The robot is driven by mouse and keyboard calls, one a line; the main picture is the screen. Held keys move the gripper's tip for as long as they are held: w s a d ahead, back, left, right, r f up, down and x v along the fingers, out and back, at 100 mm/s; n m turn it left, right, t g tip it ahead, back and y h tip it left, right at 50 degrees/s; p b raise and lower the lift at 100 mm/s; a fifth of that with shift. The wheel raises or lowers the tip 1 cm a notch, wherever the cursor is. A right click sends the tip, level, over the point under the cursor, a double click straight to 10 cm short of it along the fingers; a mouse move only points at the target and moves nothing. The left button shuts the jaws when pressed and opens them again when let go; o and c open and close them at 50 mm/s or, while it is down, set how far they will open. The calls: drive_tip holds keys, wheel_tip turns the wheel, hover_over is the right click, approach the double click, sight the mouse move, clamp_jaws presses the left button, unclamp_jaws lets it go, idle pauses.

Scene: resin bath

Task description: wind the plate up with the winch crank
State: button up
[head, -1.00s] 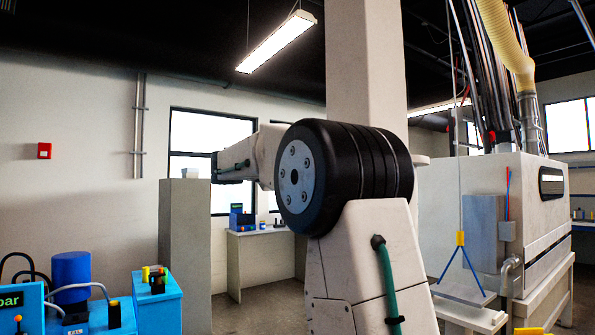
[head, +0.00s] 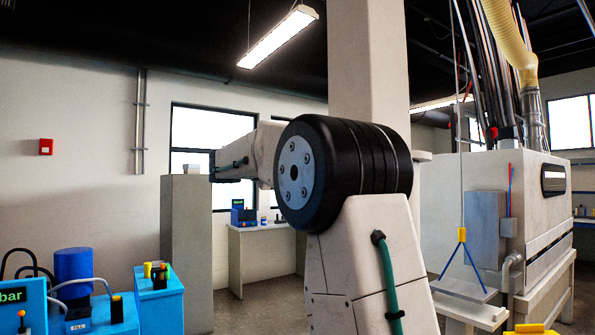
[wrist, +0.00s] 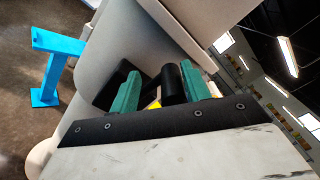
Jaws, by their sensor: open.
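The plate (head: 464,291) is a flat grey sheet at the right of the head view. It hangs on blue slings below a yellow block (head: 461,235) and a thin cable. In the wrist view my gripper (wrist: 161,72) has two teal fingers standing apart. A short black cylinder (wrist: 173,84) shows between them, nearer the right finger; it may be the crank's handle, but I cannot tell for sure. A bit of yellow shows below it. Contact with the fingers cannot be judged. I cannot make out the winch or the fingertips in the head view.
A large pale machine (head: 536,200) with a yellow hose stands behind the plate. A tall grey pillar (head: 186,255) stands at left. Blue equipment (head: 158,300) fills the lower left. A bench (head: 258,228) is by the window. A blue stand (wrist: 50,70) shows in the wrist view.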

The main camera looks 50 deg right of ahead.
drive_tip(key=v, duration=0.7)
